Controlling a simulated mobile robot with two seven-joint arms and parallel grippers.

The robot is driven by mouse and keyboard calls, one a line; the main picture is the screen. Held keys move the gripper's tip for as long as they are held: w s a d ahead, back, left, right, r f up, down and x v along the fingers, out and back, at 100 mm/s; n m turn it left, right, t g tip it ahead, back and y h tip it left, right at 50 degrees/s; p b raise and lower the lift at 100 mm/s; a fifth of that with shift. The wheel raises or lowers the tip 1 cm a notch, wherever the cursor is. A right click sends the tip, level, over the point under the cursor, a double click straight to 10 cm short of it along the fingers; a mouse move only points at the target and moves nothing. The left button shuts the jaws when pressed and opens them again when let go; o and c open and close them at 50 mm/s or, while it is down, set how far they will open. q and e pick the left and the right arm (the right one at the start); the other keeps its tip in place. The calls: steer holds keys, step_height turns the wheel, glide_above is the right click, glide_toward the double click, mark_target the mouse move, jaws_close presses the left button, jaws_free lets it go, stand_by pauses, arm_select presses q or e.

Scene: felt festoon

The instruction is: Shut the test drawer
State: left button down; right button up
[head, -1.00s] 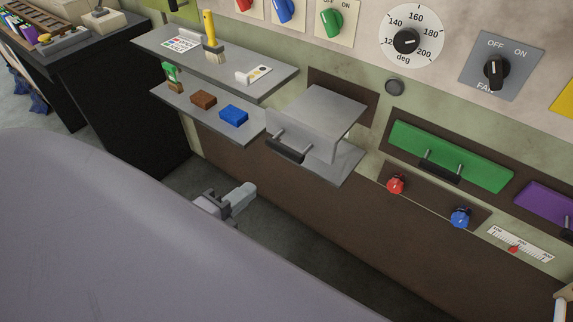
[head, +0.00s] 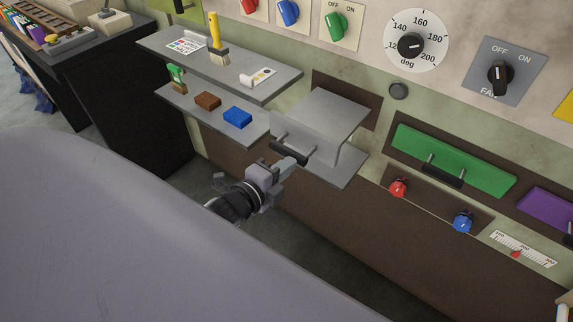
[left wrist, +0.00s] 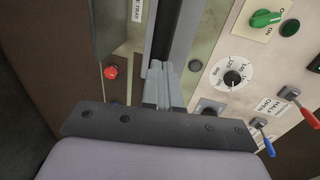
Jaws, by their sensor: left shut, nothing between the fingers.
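A grey drawer (head: 325,115) sticks out from the panel in the head view, pulled open. It has a black bar handle (head: 288,152) on its front. No readable label shows on it, so I cannot confirm that it is the test drawer. My left gripper (head: 297,161) is shut and empty, with its tip right at the handle; I cannot tell if they touch. In the left wrist view the shut fingers (left wrist: 161,72) point at a dark bar between grey faces. My right gripper is out of view.
A green drawer front (head: 450,160) and a purple one (head: 548,207) lie to the right, with a red knob (head: 398,188) and a blue knob (head: 462,222) below. Two grey shelves holding a brush (head: 216,40) and blocks (head: 237,118) stand to the left.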

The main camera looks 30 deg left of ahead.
arm_select(q)
steer(key=shift+w, duration=0.25)
